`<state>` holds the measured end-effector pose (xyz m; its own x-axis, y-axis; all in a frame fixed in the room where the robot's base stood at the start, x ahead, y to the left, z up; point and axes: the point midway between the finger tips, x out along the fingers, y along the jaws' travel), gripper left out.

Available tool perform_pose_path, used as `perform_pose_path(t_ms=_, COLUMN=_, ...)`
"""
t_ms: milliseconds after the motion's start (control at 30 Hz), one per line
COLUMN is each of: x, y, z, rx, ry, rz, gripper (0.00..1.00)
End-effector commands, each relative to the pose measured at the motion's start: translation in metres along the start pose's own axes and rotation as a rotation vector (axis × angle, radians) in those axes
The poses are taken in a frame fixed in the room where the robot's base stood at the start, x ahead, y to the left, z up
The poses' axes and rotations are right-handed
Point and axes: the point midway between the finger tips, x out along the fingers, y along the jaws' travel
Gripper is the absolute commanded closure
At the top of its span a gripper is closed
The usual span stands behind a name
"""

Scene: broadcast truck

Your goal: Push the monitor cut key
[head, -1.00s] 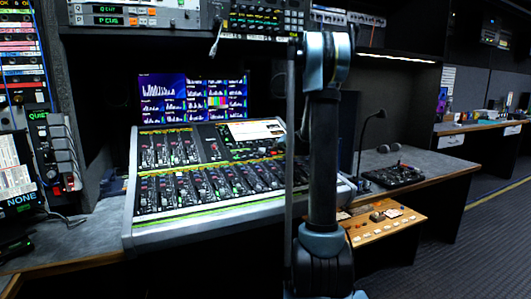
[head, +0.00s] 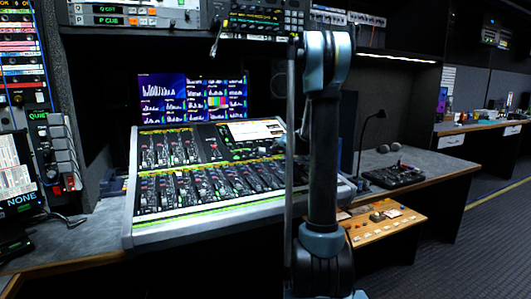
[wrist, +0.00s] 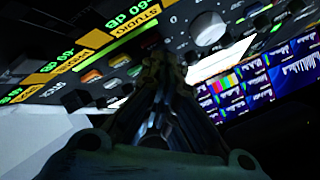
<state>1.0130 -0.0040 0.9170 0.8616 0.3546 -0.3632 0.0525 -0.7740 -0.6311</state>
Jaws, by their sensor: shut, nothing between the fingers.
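In the wrist view my gripper (wrist: 163,62) is shut and empty, its fingertips over the mixing desk's control panel. Key lettering is too small or blurred to read, so I cannot tell which is the monitor cut key or whether the fingertips touch one. In the head view the mixing desk (head: 128,215) stands left of my arm; the gripper itself is hidden there.
Yellow level labels (wrist: 100,40) and a large grey knob (wrist: 208,28) lie near the fingertips. The lit screen (head: 192,98) stands behind the desk. A gooseneck microphone (head: 368,130) and a small wooden button panel (head: 385,222) are to the right.

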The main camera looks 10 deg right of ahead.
Motion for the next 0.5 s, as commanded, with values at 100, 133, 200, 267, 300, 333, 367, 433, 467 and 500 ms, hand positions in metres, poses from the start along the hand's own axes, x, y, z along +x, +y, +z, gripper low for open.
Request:
perform_pose_path(t_ms=100, x=-0.0042, y=-0.003, z=-0.0032, rx=0.0, ry=0.0, rz=0.0, gripper=1.0)
perform_pose_path(t_ms=133, x=-0.0049, y=-0.0035, z=-0.0039, rx=0.0, ry=0.0, rz=0.0, gripper=1.0)
perform_pose_path(t_ms=200, x=-0.006, y=-0.0044, z=-0.0048, rx=0.0, ry=0.0, rz=0.0, gripper=1.0)
perform_pose_path(t_ms=267, x=-0.0064, y=-0.0046, z=-0.005, rx=0.0, ry=0.0, rz=0.0, gripper=1.0)
perform_pose_path(t_ms=300, x=-0.0064, y=-0.0046, z=-0.005, rx=0.0, ry=0.0, rz=0.0, gripper=1.0)
perform_pose_path(t_ms=333, x=-0.0063, y=-0.0046, z=-0.005, rx=0.0, ry=0.0, rz=0.0, gripper=1.0)
perform_pose_path(t_ms=367, x=-0.0063, y=-0.0045, z=-0.005, rx=0.0, ry=0.0, rz=0.0, gripper=1.0)
perform_pose_path(t_ms=433, x=-0.0063, y=-0.0045, z=-0.005, rx=0.0, ry=0.0, rz=0.0, gripper=1.0)
perform_pose_path(t_ms=467, x=-0.0064, y=-0.0046, z=-0.0051, rx=0.0, ry=0.0, rz=0.0, gripper=1.0)
perform_pose_path(t_ms=500, x=-0.0068, y=-0.0049, z=-0.0053, rx=0.0, ry=0.0, rz=0.0, gripper=1.0)
